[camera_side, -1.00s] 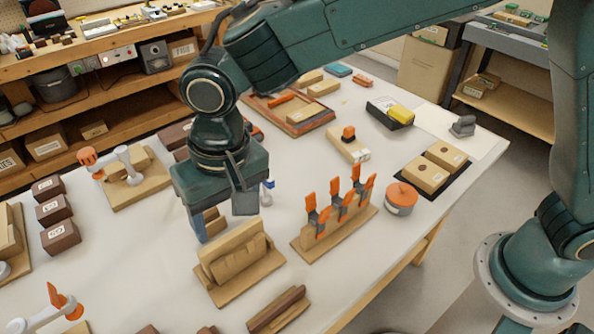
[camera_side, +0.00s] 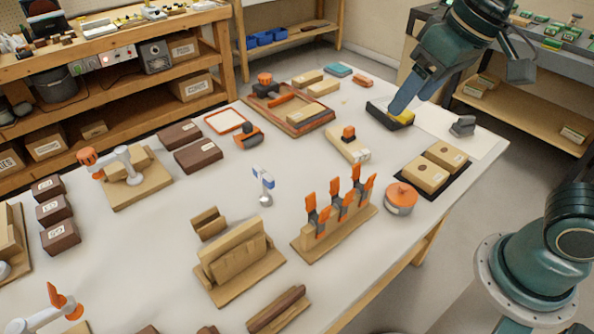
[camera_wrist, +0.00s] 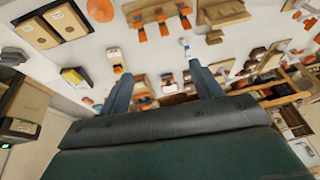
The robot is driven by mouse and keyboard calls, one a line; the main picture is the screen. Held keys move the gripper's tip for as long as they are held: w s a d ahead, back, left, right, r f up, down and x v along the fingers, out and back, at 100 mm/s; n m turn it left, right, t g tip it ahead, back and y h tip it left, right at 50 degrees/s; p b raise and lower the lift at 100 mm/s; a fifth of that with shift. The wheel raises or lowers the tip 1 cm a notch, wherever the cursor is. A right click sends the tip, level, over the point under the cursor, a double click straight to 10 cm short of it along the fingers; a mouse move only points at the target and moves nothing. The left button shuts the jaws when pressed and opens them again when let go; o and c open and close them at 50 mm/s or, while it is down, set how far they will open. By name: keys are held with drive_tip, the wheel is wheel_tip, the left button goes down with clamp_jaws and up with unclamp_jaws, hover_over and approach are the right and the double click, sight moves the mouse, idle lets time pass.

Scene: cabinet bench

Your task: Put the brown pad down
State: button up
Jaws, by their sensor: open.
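Several brown blocks that could be the brown pad lie on the white table: two flat ones with labels, a front one (camera_side: 198,155) and a rear one (camera_side: 178,134), left of centre in the side view, and a column of smaller ones (camera_side: 57,212) at the left. I cannot tell which is the pad. My gripper (camera_side: 403,100) is at the upper right, its fingers overlapping the black-and-yellow item (camera_side: 388,113) in the picture; whether they touch it is unclear. In the wrist view my gripper (camera_wrist: 162,85) has its fingers wide apart with nothing between them.
A slotted wooden holder (camera_side: 240,262) and a small wooden block (camera_side: 208,223) stand mid-table. A rack of orange clamps (camera_side: 340,215), an orange-lidded pot (camera_side: 401,197) and a black tray with two boxes (camera_side: 462,178) are to the right. Bare table surrounds the blue-topped stand (camera_side: 264,187).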

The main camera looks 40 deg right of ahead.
drive_tip(key=s+d+f+t+h, duration=0.1)
drive_tip(key=s+d+f, duration=0.1)
drive_tip(key=s+d, duration=0.4)
drive_tip(key=s, duration=0.2)
drive_tip(key=shift+s+d+t, duration=0.25)
drive_tip(key=shift+s+t, duration=0.05)
drive_tip(key=shift+s, duration=0.05)
idle(0.9)
